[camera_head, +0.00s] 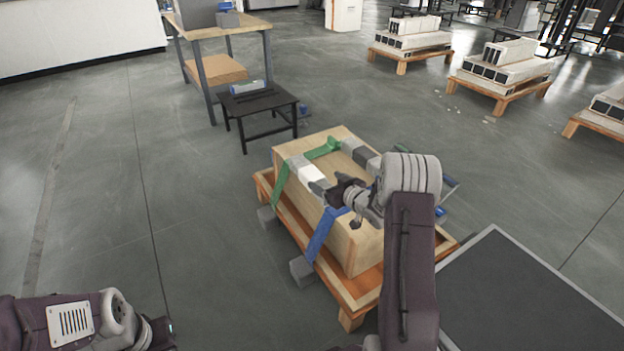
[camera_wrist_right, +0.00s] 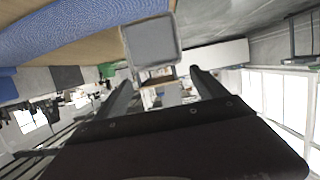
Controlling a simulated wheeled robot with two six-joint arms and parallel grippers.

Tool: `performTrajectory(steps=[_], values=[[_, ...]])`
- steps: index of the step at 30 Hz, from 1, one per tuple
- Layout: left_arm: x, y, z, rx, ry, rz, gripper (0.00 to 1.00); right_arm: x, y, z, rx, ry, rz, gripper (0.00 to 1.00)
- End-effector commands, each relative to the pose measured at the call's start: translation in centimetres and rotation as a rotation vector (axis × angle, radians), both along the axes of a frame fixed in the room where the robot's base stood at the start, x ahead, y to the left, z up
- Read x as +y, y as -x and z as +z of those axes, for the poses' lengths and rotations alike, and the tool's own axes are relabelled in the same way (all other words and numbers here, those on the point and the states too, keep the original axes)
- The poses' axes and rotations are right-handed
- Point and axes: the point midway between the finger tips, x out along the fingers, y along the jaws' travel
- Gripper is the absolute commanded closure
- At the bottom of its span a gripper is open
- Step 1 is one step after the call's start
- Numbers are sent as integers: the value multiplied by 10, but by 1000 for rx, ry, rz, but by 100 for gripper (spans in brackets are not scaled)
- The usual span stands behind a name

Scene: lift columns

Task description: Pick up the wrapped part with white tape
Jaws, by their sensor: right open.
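A grey wrapped part with a white band (camera_head: 313,174) lies along the left edge of a wooden crate (camera_head: 358,243) in the head view. My right gripper (camera_head: 344,188) is just right of its near end, over the crate, and partly hides that end. In the right wrist view my right gripper (camera_wrist_right: 163,85) is open, with a gap between its fingers. A grey block end (camera_wrist_right: 152,41) shows close above the fingers; whether it belongs to the white-banded part I cannot tell. My left arm is at the lower left of the head view; its gripper is out of frame.
A green strap (camera_head: 322,149) and a blue strap (camera_head: 322,236) lie over the crate. The crate stands on an orange wooden pallet (camera_head: 347,290). A dark platform (camera_head: 530,300) is at lower right. A black table (camera_head: 262,102) stands behind. The floor at left is clear.

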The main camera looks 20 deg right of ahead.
Motion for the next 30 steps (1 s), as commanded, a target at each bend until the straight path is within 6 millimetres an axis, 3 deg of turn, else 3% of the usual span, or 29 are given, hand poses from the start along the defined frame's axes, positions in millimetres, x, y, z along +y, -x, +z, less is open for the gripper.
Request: performTrajectory(steps=[1,6,11,15,19,25,26,30], values=[[0,0,17,0,0,0,100,1,-6,7,2,-1,2,18],[0,0,23,0,0,0,100,2,-16,-2,1,-1,-1,18],[0,0,14,0,0,0,100,6,-27,-10,-1,2,2,18],[0,0,-13,1,0,0,100,12,-51,-21,-3,4,1,18],[0,0,-18,1,0,0,100,13,-64,-21,-1,2,0,18],[0,0,-15,0,0,0,100,13,-65,-18,1,1,-2,18],[0,0,-15,0,0,0,100,13,-65,-18,1,1,-2,21],[0,0,-15,0,0,0,100,13,-65,-18,1,1,-2,60]])
